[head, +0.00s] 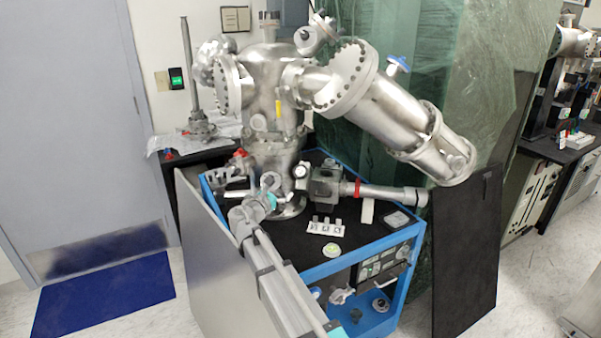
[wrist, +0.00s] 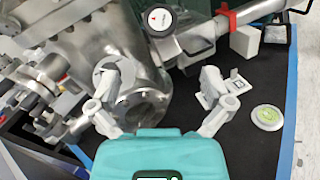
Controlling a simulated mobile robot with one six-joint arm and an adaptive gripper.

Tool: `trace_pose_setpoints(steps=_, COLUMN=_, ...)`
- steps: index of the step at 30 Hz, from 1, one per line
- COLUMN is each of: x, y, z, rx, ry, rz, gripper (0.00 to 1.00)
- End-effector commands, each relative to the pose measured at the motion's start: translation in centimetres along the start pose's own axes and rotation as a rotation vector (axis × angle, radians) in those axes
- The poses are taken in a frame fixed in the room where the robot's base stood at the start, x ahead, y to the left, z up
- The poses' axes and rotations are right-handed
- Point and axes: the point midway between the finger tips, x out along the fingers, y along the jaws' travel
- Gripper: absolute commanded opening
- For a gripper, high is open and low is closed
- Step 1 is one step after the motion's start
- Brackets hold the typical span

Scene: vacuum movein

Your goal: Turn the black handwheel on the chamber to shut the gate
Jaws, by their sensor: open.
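The steel chamber (head: 275,100) stands on a blue-framed cart, and its flanged lower part fills the upper left of the wrist view (wrist: 90,45). A small round wheel with a black rim and a pale face, which looks like the black handwheel (wrist: 160,19), shows at the top of the wrist view. In the head view the handwheel (head: 301,172) is small, left of a dark valve block. My gripper (head: 270,183) is beside the chamber's base. In the wrist view my gripper (wrist: 160,82) is open with nothing between its grey fingers. The handwheel is beyond the fingertips, apart from them.
A steel tube with a red ring (head: 357,188) runs right from the valve block (head: 325,180). Small pale blocks on a card (head: 325,226) and a green-topped round disc (head: 332,249) lie on the black cart top (head: 285,232). A large steel cylinder (head: 395,115) overhangs the right side.

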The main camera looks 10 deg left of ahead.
Motion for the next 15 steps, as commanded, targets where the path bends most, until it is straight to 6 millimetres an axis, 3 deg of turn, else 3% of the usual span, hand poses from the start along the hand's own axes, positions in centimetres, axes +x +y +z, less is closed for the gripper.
trace_pose_setpoints(steps=8, x=2.0, y=0.1, z=0.0, rx=0.001, ry=0.000, rz=-0.002, gripper=1.00)
trace_pose_setpoints(steps=15, x=5.5, y=0.1, z=0.0, rx=0.001, ry=0.000, rz=-0.003, gripper=1.00)
